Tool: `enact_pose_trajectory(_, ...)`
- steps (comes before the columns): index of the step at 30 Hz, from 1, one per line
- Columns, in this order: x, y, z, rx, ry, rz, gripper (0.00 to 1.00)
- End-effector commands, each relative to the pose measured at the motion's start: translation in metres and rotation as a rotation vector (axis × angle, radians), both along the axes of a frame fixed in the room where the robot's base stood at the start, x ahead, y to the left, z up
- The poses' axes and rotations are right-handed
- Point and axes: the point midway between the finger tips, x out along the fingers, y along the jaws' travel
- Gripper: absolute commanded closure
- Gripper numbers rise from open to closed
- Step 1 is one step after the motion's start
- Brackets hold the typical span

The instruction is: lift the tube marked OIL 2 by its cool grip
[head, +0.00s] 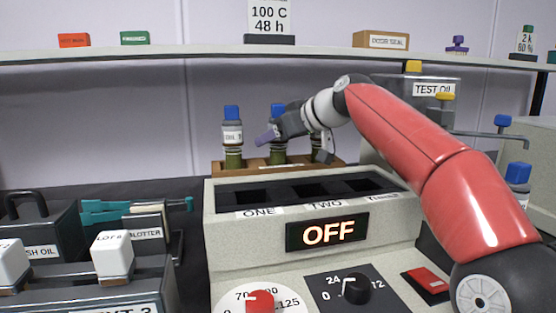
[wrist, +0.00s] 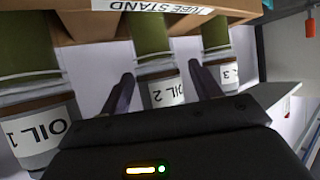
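The OIL 2 tube (wrist: 165,93) is the middle one of three in the wooden tube stand (head: 222,168). It has a blue cap, a grey band with a white label and an olive-green lower part. In the head view the OIL 2 tube (head: 278,158) is partly covered by my gripper (head: 266,137). In the wrist view, where lettering is upside down, my gripper (wrist: 160,73) is open. Its two dark fingers lie on either side of the OIL 2 tube, with a visible gap each side. The tube still sits in the stand.
The OIL 1 tube (head: 233,135) stands to the left and the OIL 3 tube (wrist: 226,72) close to the right finger. In front is a heater block (head: 215,203) with empty slots, its display reading OFF. A shelf (head: 200,51) runs above.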

Motion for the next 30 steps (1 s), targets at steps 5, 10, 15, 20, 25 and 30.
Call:
enact_pose_trajectory(5,0.000,0.000,0.000,0.000,0.000,0.000,0.61)
enact_pose_trajectory(10,0.000,0.000,0.000,0.000,0.000,0.000,0.83)
enact_pose_trajectory(15,0.000,0.000,0.001,0.000,-0.001,0.000,1.00)
enact_pose_trajectory(20,0.000,0.000,0.001,0.000,-0.001,0.000,1.00)
enact_pose_trajectory(25,0.000,0.000,0.008,0.001,-0.002,0.000,1.00)
enact_pose_trajectory(30,0.000,0.000,0.030,0.002,-0.002,0.001,1.00)
